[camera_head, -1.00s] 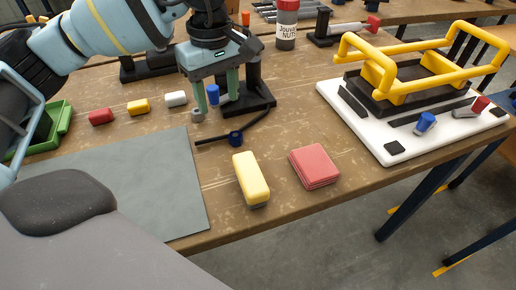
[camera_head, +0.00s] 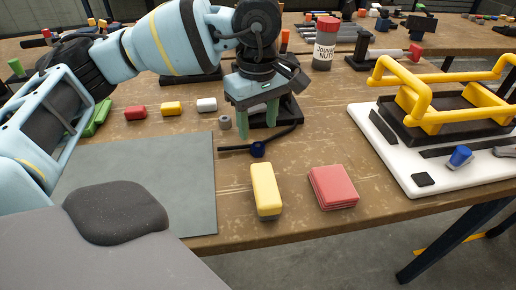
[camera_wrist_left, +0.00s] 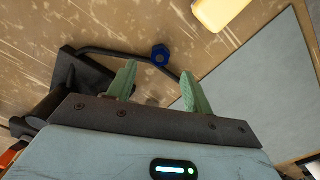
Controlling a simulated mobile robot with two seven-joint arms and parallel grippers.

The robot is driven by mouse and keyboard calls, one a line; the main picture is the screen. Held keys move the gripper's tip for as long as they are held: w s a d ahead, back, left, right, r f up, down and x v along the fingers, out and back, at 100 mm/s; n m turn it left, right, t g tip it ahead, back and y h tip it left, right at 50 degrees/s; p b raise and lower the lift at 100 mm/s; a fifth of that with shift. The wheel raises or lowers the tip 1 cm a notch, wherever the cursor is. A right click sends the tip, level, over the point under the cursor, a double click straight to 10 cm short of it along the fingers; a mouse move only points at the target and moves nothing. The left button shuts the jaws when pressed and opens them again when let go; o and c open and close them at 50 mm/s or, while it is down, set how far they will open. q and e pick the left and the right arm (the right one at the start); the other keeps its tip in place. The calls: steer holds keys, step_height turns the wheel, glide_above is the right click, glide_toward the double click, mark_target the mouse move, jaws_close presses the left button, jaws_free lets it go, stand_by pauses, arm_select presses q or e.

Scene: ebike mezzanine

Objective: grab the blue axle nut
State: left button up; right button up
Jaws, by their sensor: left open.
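The blue axle nut (camera_head: 257,149) lies on the brown workbench, at the black rod or cable beside the stand. In the left wrist view the hex-shaped blue nut (camera_wrist_left: 160,54) shows a dark centre hole. My left gripper (camera_head: 258,124) points down, open and empty, just behind the nut in the head view. In the wrist view its two green fingertips (camera_wrist_left: 158,78) straddle the nut's line, with the nut beyond them and apart from them. The exact height gap is hard to tell. My right gripper is out of view.
A black stand (camera_head: 287,112) is close beside the left gripper. A grey mat (camera_head: 150,185) is at left, a white board (camera_head: 430,180) at right. A nut jar (camera_head: 325,45) stands behind.

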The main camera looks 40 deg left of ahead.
mark_target(258, 146)
arm_select(q)
steer(key=shift+f, duration=2.55)
steer(key=c, duration=1.1)
